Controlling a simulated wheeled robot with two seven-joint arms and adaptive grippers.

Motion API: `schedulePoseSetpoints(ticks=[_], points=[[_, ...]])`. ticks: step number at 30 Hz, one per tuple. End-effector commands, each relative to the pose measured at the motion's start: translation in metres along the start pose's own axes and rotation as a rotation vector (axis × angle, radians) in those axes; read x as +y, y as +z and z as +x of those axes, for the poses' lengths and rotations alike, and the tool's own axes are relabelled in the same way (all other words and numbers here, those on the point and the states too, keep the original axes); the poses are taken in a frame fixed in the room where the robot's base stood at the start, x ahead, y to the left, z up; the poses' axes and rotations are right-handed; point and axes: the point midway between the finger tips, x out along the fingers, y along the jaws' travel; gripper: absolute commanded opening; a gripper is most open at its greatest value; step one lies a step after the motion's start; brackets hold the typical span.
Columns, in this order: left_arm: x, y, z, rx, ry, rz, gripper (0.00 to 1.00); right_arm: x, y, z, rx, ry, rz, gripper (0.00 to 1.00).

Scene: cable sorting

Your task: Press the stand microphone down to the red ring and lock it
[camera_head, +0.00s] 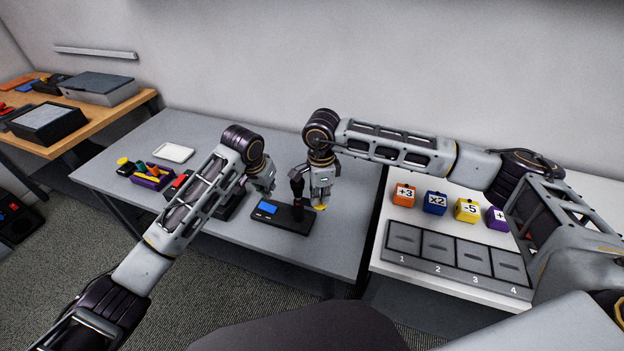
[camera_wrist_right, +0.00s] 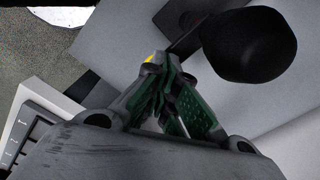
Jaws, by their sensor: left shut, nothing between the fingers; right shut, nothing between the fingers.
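The stand microphone (camera_head: 297,187) is dark and upright on a black base (camera_head: 290,224) with a blue display (camera_head: 267,207). Its round black head (camera_wrist_right: 248,45) fills the upper right of the right wrist view. I cannot make out a red ring. A yellow part (camera_head: 320,207) shows at the base's right end, and a sliver of yellow (camera_wrist_right: 150,57) shows past the fingers in the wrist view. My right gripper (camera_head: 322,196) is shut and empty, just right of the microphone, above the yellow part. My left gripper (camera_head: 268,190) is shut and empty, left of the microphone.
A dark device (camera_head: 230,207) is partly hidden behind my left arm. A purple tray with colored items (camera_head: 152,180) and a white tray (camera_head: 173,152) lie on the grey table (camera_head: 310,258). Numbered slots (camera_head: 455,256) and colored cubes (camera_head: 435,203) occupy the white table at right.

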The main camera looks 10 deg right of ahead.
Motion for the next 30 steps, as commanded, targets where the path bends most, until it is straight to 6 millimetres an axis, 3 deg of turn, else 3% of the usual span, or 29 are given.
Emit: schedulePoseSetpoints(ticks=[13,30], points=[[0.000,0.000,0.000,0.000,0.000,0.000,0.00,0.000,0.000,-0.001,0.001,0.002,0.000,0.00],[0.000,0.000,0.000,0.000,0.000,0.000,0.00,-0.001,0.000,-0.022,0.000,-0.001,0.000,0.00]])
